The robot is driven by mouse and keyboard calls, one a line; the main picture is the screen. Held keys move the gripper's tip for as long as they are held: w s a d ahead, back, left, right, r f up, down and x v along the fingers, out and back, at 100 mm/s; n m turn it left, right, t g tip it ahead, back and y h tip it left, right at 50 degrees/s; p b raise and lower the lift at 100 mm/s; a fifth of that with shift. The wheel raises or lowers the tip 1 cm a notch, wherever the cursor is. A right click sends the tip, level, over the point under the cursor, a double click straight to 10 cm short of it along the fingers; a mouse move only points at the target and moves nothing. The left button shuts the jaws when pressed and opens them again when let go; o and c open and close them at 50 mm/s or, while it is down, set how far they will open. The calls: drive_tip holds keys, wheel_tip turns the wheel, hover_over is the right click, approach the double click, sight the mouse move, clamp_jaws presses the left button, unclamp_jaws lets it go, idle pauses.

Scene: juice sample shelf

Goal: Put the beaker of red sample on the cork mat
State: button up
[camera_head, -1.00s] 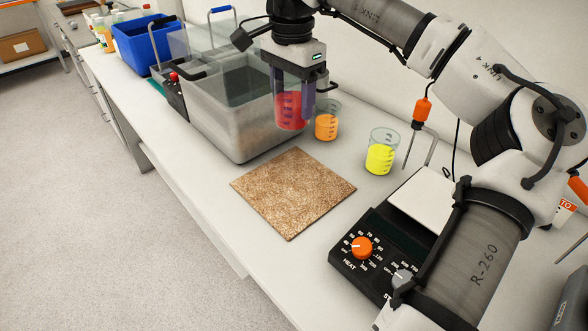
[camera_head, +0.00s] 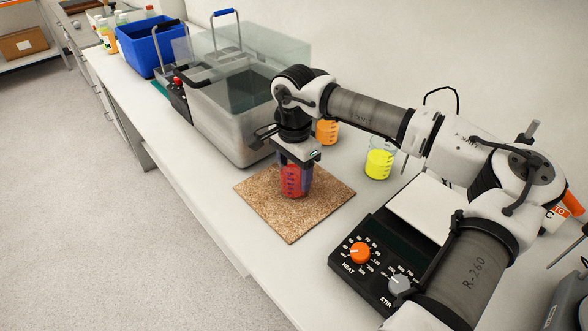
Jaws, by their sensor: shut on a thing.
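The beaker of red sample (camera_head: 293,183) is upright between the fingers of my gripper (camera_head: 295,178), which is shut on it. It is over the middle of the cork mat (camera_head: 272,216), a brown speckled square on the bench. Its base appears at or very close to the mat; I cannot tell for sure whether it touches. The fingers and wrist hide part of the beaker's upper part.
A beaker of orange liquid (camera_head: 327,132) stands behind my gripper, and a beaker of yellow liquid (camera_head: 379,164) to the right. A hotplate stirrer (camera_head: 378,256) is right of the mat.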

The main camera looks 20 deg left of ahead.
drive_tip(key=shift+f, duration=0.2)
drive_tip(key=shift+f, duration=0.1)
drive_tip(key=shift+f+b, duration=0.15)
drive_tip(key=shift+b, duration=0.15)
drive_tip(key=o, duration=1.1)
drive_tip(key=shift+o, duration=0.2)
drive_tip(key=shift+r, duration=0.2)
wheel_tip(320, 180, up, 12)
drive_tip(key=b, duration=0.2)
